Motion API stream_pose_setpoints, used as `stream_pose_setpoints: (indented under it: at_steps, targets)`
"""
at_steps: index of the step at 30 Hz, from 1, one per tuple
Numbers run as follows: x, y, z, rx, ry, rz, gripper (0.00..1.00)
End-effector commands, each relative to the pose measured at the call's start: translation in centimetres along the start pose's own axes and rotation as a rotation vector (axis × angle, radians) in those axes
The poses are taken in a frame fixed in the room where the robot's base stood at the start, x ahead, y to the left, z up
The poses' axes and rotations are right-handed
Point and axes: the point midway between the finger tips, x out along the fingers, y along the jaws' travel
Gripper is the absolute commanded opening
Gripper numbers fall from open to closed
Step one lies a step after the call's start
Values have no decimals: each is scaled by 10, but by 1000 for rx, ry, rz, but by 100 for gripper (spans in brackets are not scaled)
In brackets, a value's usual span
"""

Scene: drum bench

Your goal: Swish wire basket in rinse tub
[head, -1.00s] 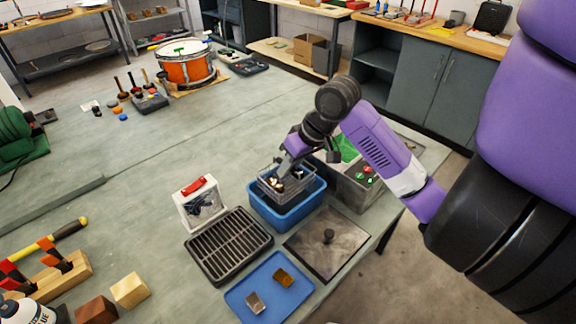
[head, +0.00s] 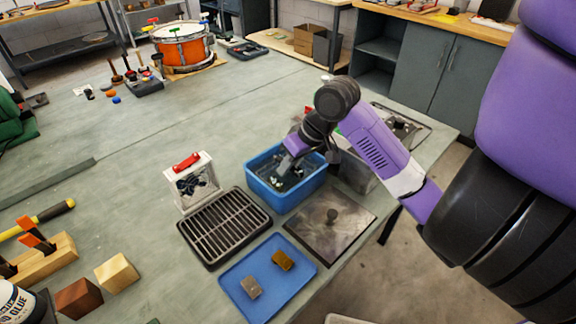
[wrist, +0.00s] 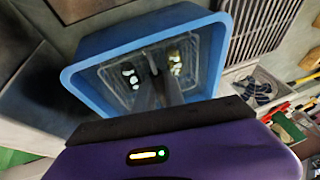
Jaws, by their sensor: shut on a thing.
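The blue rinse tub (head: 281,201) stands on the bench in the middle of the head view. It fills the upper middle of the wrist view, where its wide rim (wrist: 85,58) shows. The wire basket (wrist: 113,76) is down inside the tub, with dark and pale small parts in it. In the head view the basket is mostly hidden by the tub wall and my gripper. My gripper (head: 290,163) reaches down into the tub and is shut on the basket. In the wrist view its fingers (wrist: 158,82) end at the basket's middle; the exact grip spot is unclear.
A black slotted rack (head: 225,228) and a white-framed fan (head: 190,183) stand left of the tub. A dark plate with a knob (head: 328,235) lies in front. A blue tray (head: 245,292) holds two small blocks. A grey bin (head: 355,178) stands close right of the tub.

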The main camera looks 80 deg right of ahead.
Motion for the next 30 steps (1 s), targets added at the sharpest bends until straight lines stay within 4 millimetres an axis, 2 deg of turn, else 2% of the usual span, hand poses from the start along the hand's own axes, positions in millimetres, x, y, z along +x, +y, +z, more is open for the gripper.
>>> stream_pose_setpoints:
  at_steps: [11,22,30]
  targets:
    - [-1,0,-1,0,1,0,0]
    - [-20,-5,-8,-1,1,-1,0]
    - [-20,-4,-8,-1,1,0,0]
